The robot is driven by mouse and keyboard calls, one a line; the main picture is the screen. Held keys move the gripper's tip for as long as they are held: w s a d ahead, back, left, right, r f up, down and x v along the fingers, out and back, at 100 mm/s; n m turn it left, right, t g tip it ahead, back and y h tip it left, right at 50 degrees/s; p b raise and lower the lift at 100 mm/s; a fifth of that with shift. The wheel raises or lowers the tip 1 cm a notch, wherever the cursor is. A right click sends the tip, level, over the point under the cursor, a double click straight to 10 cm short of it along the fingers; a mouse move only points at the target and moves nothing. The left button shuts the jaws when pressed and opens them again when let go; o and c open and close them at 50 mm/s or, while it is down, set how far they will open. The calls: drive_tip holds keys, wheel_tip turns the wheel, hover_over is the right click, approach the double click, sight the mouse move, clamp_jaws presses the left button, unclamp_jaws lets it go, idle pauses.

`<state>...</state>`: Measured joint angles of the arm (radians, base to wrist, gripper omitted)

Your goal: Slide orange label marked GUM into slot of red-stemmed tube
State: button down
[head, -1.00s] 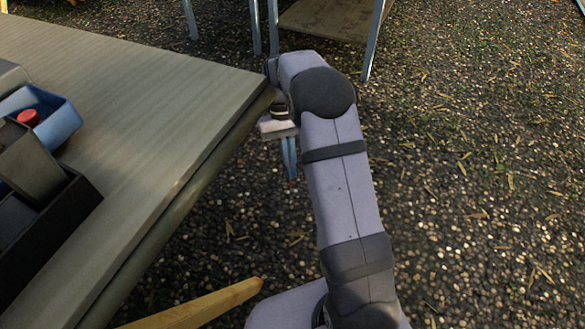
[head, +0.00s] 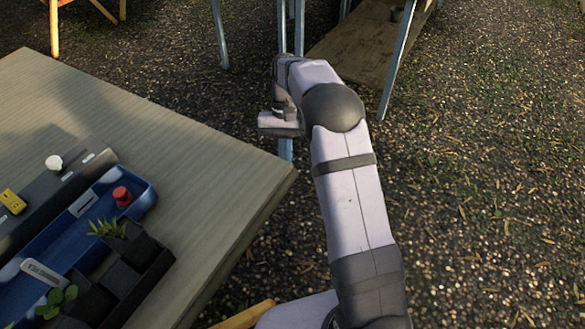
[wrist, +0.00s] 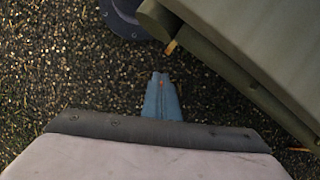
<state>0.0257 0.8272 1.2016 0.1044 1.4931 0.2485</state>
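My gripper (head: 285,150) hangs past the table's right corner, over the gravel. In the wrist view its two blue fingers (wrist: 162,95) lie together and look shut, with a tiny orange speck between the tips that I cannot identify. Dark square pots stand at the lower left of the head view. One holds a spiky green plant (head: 107,228), another a round-leaved plant (head: 56,300). Their stem colours are too small to tell, so I cannot pick out the red-stemmed tube. I cannot make out an orange GUM label.
A blue tray (head: 48,238) on the table (head: 215,165) holds a red knob-like piece (head: 121,195) and a white marked strip (head: 43,272). A dark rail behind it bears a yellow block (head: 12,201) and a white knob (head: 54,162). The table's right part is bare.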

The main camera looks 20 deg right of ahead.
drive_tip(key=w+a+r+m+p, duration=0.1)
drive_tip(key=a+r+p, duration=0.2)
drive_tip(key=r+p, duration=0.7)
drive_tip(key=w+a+r+m+p, duration=0.1)
drive_tip(key=a+r+p, duration=0.2)
drive_tip(key=r+p, duration=0.65)
drive_tip(key=s+a+r+p, duration=0.3)
drive_tip(key=s+a, duration=0.1)
drive_tip(key=a, duration=0.5)
drive_tip(key=s+a+r+m+y+p, duration=0.1)
drive_tip(key=s+a+r+p, duration=0.25)
drive_tip(key=a, duration=0.45)
drive_tip(key=s+a+r+p, duration=0.2)
drive_tip(key=s+a, duration=0.2)
drive_tip(key=a, duration=0.5)
drive_tip(key=s+a+r+m+p, duration=0.1)
drive_tip(key=s+a+r+p, duration=0.2)
drive_tip(key=s, duration=0.6)
drive_tip(key=s+a+r+p, duration=0.2)
drive_tip(key=s+a+p, duration=0.2)
drive_tip(key=s, duration=0.5)
drive_tip(key=s+a+r+m+t+p, duration=0.1)
drive_tip(key=s+a+r+p, duration=0.2)
drive_tip(key=s+a, duration=0.3)
drive_tip(key=s+p, duration=0.1)
drive_tip(key=s, duration=0.2)
drive_tip(key=shift+a+r+m+y, duration=0.25)
drive_tip(key=shift+r+m+y, duration=0.05)
drive_tip(key=shift+y, duration=0.1)
drive_tip(key=shift+f, duration=0.25)
